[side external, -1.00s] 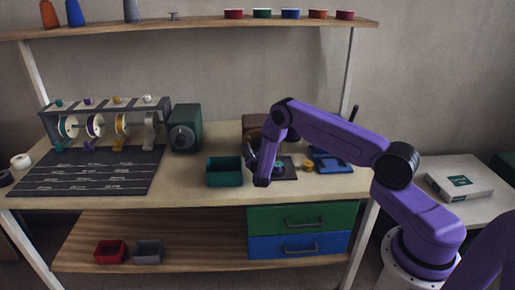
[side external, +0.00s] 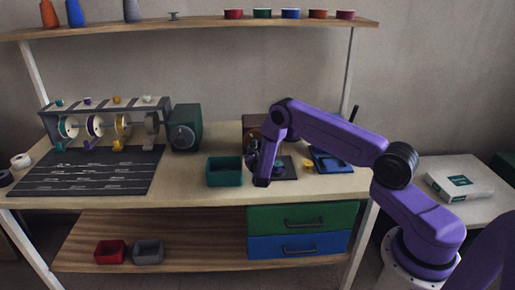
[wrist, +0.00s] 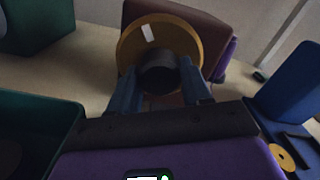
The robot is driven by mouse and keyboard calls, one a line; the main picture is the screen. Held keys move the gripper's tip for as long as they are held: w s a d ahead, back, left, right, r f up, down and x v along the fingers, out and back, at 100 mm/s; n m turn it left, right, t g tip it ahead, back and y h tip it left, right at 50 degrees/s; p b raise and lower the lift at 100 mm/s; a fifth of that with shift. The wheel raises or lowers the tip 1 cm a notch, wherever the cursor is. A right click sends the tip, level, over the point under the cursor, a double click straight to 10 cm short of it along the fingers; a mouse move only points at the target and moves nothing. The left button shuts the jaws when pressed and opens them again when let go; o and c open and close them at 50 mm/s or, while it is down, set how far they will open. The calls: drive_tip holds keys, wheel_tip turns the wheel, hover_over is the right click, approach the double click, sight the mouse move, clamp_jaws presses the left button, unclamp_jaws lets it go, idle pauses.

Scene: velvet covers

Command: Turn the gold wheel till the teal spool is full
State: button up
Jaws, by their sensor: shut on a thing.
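The gold wheel (wrist: 178,34) fills the upper middle of the wrist view, with a white mark on its face and a dark round hub (wrist: 160,73) at its centre. It stands before a brown housing (wrist: 208,28). My gripper (wrist: 160,88) has its two blue-grey fingers on either side of the dark hub and is shut on it. In the side view my gripper (side external: 262,172) points down in front of the brown housing, and the wheel is largely hidden there. A spool with a teal edge (side external: 67,127) hangs at the left of the rack; its fill is too small to judge.
A teal bin (side external: 225,172) stands just left of my gripper. A green machine (side external: 186,128) and a dark mat (side external: 85,172) lie further left. A blue object (side external: 333,161) is to the right. Shelves run above and below.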

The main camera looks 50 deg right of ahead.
drive_tip(key=m, duration=0.4)
drive_tip(key=shift+m, duration=0.4)
drive_tip(key=m, duration=0.3)
drive_tip(key=shift+a+m, duration=0.1)
drive_tip(key=shift+m, duration=0.2)
drive_tip(key=m, duration=0.7)
drive_tip(key=shift+w, duration=0.1)
drive_tip(key=m, duration=0.6)
drive_tip(key=shift+m, duration=0.3)
drive_tip(key=m, duration=0.5)
drive_tip(key=shift+r, duration=0.1)
drive_tip(key=shift+m, duration=0.3)
drive_tip(key=o, duration=1)
